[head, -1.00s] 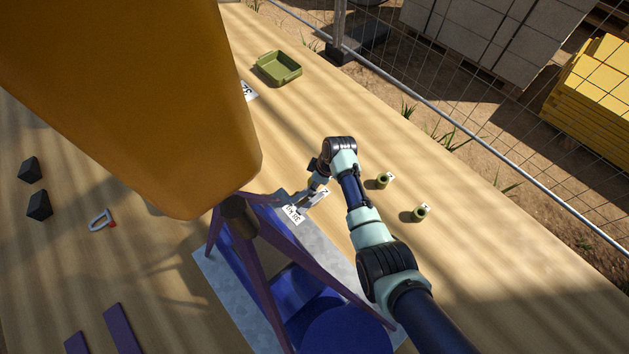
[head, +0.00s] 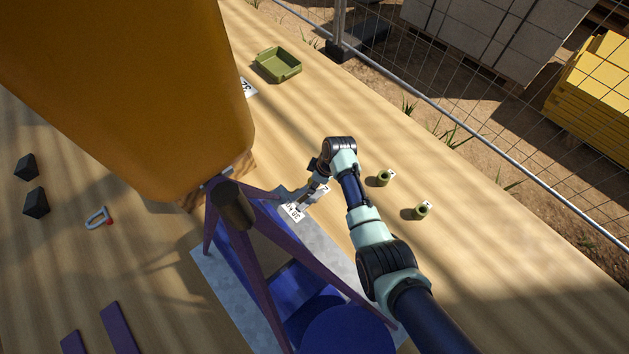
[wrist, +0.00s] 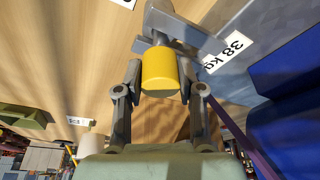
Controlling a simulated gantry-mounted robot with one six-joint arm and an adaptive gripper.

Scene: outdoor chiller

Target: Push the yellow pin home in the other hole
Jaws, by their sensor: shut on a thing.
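The yellow pin (wrist: 159,74) shows in the wrist view as a short, thick yellow cylinder between my fingers. My gripper (wrist: 157,88) is shut on it, one finger on each side. Just beyond the pin is a grey metal piece (wrist: 190,33); the pin's far end overlaps it. I cannot tell how deep the pin sits, and no hole is visible. In the head view my gripper (head: 305,193) is small, at the right of the purple tripod's (head: 262,270) top, beside a grey arm-like part. The pin is not distinguishable there.
A large orange body (head: 130,90) hangs over the left of the table. Blue parts (head: 345,330) stand under the tripod on a grey mat. Two olive cylinders (head: 384,178) (head: 421,211) stand right of my arm. An olive tray (head: 278,64) is at the back.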

